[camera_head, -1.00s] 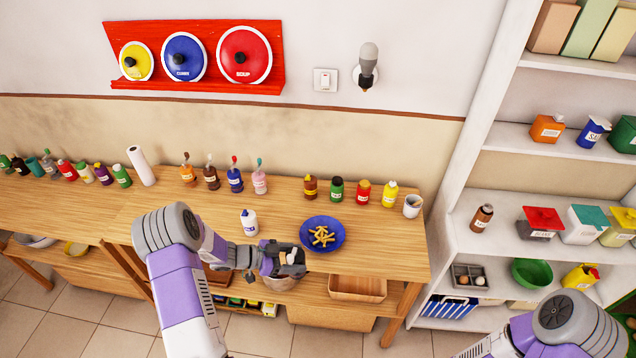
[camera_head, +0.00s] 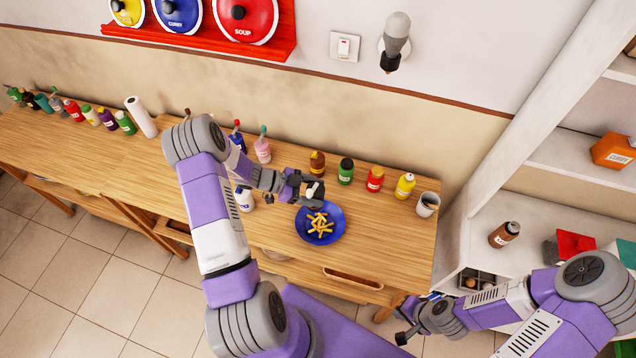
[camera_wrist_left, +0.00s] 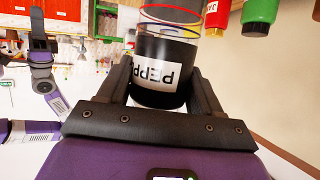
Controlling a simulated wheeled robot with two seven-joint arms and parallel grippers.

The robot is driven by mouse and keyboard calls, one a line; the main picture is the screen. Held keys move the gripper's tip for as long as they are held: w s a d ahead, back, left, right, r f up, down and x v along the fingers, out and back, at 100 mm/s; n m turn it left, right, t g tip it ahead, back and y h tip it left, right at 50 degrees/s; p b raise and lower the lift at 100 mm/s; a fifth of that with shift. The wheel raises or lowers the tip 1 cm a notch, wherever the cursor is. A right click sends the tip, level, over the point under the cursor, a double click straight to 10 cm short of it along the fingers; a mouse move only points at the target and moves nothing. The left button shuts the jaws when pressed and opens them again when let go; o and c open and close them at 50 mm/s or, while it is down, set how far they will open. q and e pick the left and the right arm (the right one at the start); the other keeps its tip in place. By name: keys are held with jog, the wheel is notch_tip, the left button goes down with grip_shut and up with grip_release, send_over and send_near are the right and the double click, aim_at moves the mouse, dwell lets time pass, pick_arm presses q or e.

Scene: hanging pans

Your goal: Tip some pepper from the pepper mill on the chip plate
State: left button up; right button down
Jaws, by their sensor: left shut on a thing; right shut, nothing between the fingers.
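The pepper mill (camera_wrist_left: 165,72) is between the fingers of my left gripper (camera_wrist_left: 163,95) in the left wrist view; it has a black body, a white label reading upside down in that picture, and a clear end with coloured rings. In the head view my left gripper (camera_head: 314,192) is just above the far edge of the blue chip plate (camera_head: 303,228), and the mill is mostly hidden there. Yellow chips (camera_head: 320,225) lie on the plate. No pepper can be made out on them. My right gripper (camera_head: 403,338) is shut and empty, low at the right beyond the table's front edge.
A white bottle (camera_head: 245,200) stands left of the plate, partly behind my left arm. Several condiment bottles (camera_head: 346,171) and a white cup (camera_head: 427,204) stand along the back of the table. Bare tabletop (camera_head: 385,245) lies right of the plate. White shelves (camera_head: 530,215) stand at the right.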

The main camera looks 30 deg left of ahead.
pick_arm(q)
jog(key=shift+s+d+f+m+y, duration=0.15)
jog(key=shift+s+d+m+y, duration=0.05)
jog(key=shift+d+m+y, duration=0.1)
jog(key=shift+d+f+y, duration=0.15)
jog(key=shift+f+y, duration=0.1)
jog(key=shift+y, duration=0.15)
jog(key=shift+d+f+m+y, duration=0.25)
jog(key=shift+f+m+y, duration=0.15)
jog(key=shift+s+d+f+m+y, duration=0.1)
jog(key=shift+d+f+m+y, duration=0.2)
jog(key=shift+y, duration=0.3)
jog(key=shift+f+b, duration=0.3)
jog(key=shift+b, duration=0.6)
jog(key=y+b, duration=0.1)
jog(key=b, duration=0.5)
jog(key=shift+d+f+m+t+y+b, duration=0.3)
jog(key=shift+d+f+m+b, duration=0.1)
jog(key=a+h+p, duration=0.1)
jog(key=p, duration=0.7)
jog(key=shift+r+n+h+p, duration=0.3)
jog(key=shift+r+n, duration=0.1)
jog(key=shift+f, duration=0.15)
